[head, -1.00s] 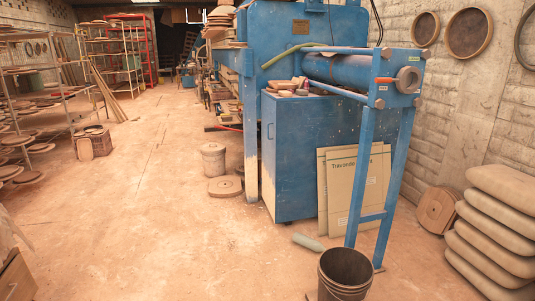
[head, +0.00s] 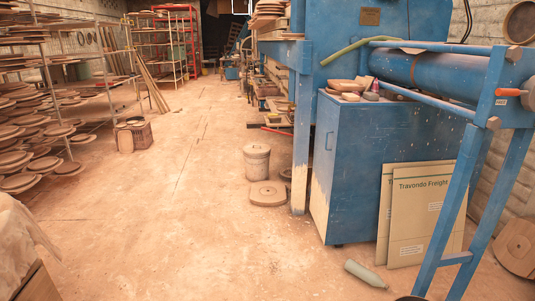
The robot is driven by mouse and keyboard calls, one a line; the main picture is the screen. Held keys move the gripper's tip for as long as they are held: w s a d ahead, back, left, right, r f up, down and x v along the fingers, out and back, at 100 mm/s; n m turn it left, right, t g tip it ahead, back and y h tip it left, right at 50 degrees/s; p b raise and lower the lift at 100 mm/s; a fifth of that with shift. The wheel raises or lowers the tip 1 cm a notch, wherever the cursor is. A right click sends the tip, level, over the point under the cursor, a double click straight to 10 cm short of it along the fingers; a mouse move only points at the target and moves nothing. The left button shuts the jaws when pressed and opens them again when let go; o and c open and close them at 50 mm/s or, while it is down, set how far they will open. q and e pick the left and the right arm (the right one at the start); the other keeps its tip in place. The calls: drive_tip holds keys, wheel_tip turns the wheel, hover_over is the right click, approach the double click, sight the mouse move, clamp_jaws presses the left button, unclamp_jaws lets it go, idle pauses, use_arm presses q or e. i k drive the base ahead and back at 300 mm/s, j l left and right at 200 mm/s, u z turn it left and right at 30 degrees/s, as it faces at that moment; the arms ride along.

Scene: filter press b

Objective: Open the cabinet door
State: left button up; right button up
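A blue metal cabinet (head: 381,160) stands right of the middle in the head view, under the blue press. Its narrow left side (head: 326,150) carries a small vertical handle (head: 329,141) near the top, and this face looks shut. Its lower part is worn pale. Several small items lie on the cabinet top. Neither of my grippers shows in the view, so their state is hidden.
Cardboard sheets (head: 425,212) lean on the cabinet's front. A bottle (head: 365,273) lies on the floor before it. A bucket (head: 257,161) and a round disc (head: 268,194) stand left of the press leg (head: 301,150). Shelves (head: 60,110) line the left; the middle floor is clear.

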sight(327, 115)
drive_tip(key=i+j, duration=0.15)
drive_tip(key=i, duration=0.8)
drive_tip(key=i+j, duration=0.2)
drive_tip(key=i, duration=0.7)
drive_tip(key=j+u, duration=0.05)
